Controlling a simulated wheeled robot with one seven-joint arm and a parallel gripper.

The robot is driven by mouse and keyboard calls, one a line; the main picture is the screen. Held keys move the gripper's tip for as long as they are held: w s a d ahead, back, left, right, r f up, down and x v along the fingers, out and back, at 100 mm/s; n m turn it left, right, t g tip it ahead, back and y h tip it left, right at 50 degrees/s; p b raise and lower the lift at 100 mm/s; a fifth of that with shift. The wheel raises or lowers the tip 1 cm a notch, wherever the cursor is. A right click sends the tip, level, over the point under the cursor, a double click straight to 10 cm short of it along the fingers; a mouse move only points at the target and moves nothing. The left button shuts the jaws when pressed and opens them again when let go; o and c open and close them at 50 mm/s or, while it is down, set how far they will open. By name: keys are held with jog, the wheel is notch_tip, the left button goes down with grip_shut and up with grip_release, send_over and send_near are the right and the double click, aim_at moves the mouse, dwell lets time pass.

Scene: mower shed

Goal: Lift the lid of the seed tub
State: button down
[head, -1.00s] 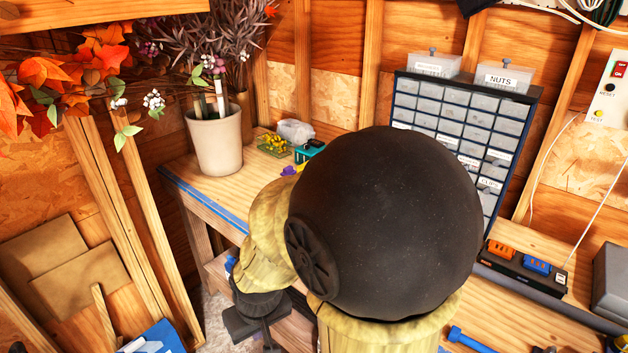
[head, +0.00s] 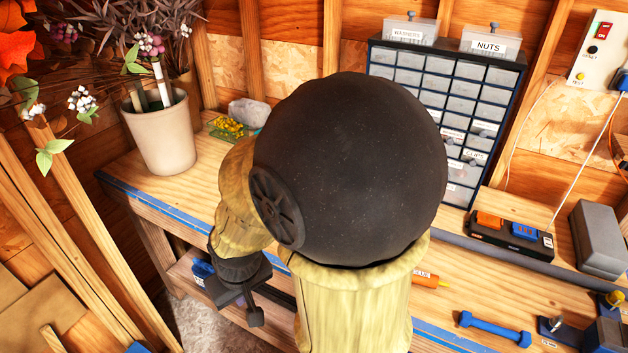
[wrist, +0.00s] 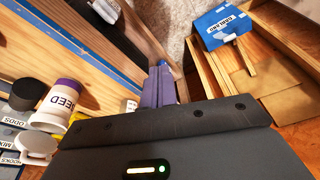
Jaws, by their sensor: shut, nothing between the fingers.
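The seed tub (wrist: 60,106) shows at the left of the wrist view. It is pale, with a SEED label and a purple lid (wrist: 68,88). My gripper (wrist: 160,84) has its fingers together, to the right of the tub in that view and apart from it, with nothing held. In the head view my gripper (head: 250,308) hangs in front of the bench's front edge, below the blue stripe. I cannot make out the tub in the head view; my dark round arm joint covers much of the bench.
The bench (head: 140,183) bears a plant pot (head: 163,135), a drawer cabinet (head: 448,110), a charger-like block (head: 510,235) and a blue dumbbell-shaped tool (head: 494,328). A blue box (wrist: 221,26) lies beyond my fingers.

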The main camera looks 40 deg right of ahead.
jog(key=shift+s, duration=0.2)
jog(key=w+d+r+m+t+h, duration=0.1)
jog(key=w+d+m+t+h, duration=0.15)
jog(key=w+m, duration=0.5)
jog(key=w+d+r+m+t+h, duration=0.1)
jog(key=w+m+t, duration=0.3)
jog(key=w+m, duration=0.3)
jog(key=s+d+r+m+g+h, duration=0.2)
jog(key=d+m+h, duration=0.3)
jog(key=m, duration=0.4)
jog(key=s+d+r+m+g+h+p, duration=0.1)
jog(key=s+d+r+m+h, duration=0.3)
jog(key=m, duration=0.5)
jog(key=d+g+h, duration=0.1)
jog(key=d+h, duration=0.1)
jog(key=d, duration=0.1)
jog(key=shift+d+r, duration=0.15)
jog(key=shift+d, duration=0.1)
jog(key=shift+g+h, duration=0.25)
